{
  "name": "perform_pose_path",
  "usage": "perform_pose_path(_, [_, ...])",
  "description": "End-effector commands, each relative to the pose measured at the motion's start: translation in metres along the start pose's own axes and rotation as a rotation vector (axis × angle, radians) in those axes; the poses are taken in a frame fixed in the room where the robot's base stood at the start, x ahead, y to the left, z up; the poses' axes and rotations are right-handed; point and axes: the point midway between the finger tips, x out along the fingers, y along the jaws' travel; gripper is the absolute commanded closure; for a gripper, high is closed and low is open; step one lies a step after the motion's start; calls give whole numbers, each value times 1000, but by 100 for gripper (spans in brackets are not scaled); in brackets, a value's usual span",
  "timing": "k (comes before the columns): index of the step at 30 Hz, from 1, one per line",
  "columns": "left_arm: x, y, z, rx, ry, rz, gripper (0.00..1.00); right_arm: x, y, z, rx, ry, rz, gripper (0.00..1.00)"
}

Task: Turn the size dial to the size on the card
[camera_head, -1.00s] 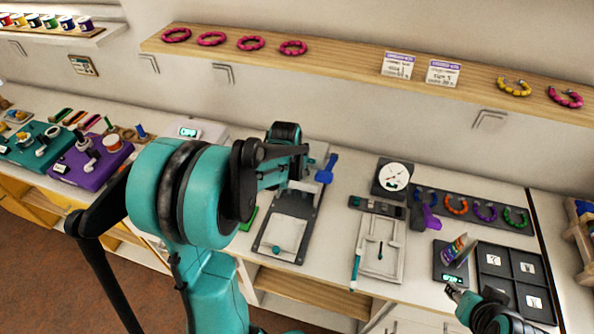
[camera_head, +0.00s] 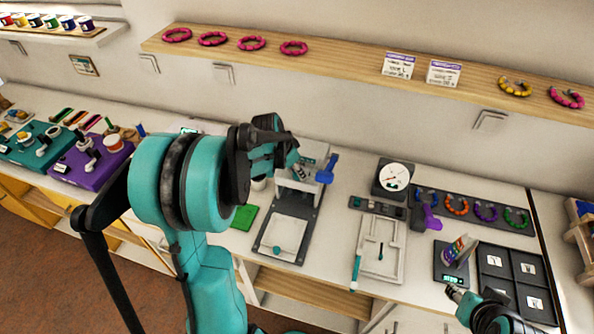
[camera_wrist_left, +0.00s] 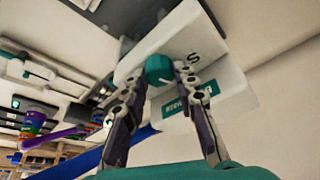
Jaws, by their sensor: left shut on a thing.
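The size dial (camera_wrist_left: 159,69) is a teal round knob on a white housing (camera_wrist_left: 150,42) in the left wrist view. In the head view my left gripper (camera_head: 293,160) is at the white-and-grey press, where the dial is hidden. Two cards (camera_head: 398,65) (camera_head: 443,73) stand on the wooden shelf; their small text is unreadable. My right gripper (camera_head: 453,292) is at the lower right.
The press has a blue lever (camera_head: 327,168) close to my left gripper. A green mat (camera_head: 244,217) lies left of the press. To the right are a white frame (camera_head: 381,262), a round gauge (camera_head: 395,177), a bracelet tray (camera_head: 472,225) and a black sorting tray (camera_head: 512,258).

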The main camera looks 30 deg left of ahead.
Motion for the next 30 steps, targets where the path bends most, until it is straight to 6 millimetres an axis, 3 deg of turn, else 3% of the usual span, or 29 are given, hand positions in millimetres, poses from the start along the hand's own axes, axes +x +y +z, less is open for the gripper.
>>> perform_pose_path(12, [0, -2, 0, 184, -1, 76, 100, 0, 0, 0, 0, 0, 0, 60])
perform_pose_path(29, [0, -2, 0, 212, -2, 87, 100, 0, 0, 0, 0, 0, 0, 60])
perform_pose_path(30, [0, -2, 0, 212, -2, 87, 61, 0, 0, 0, 0, 0, 0, 60])
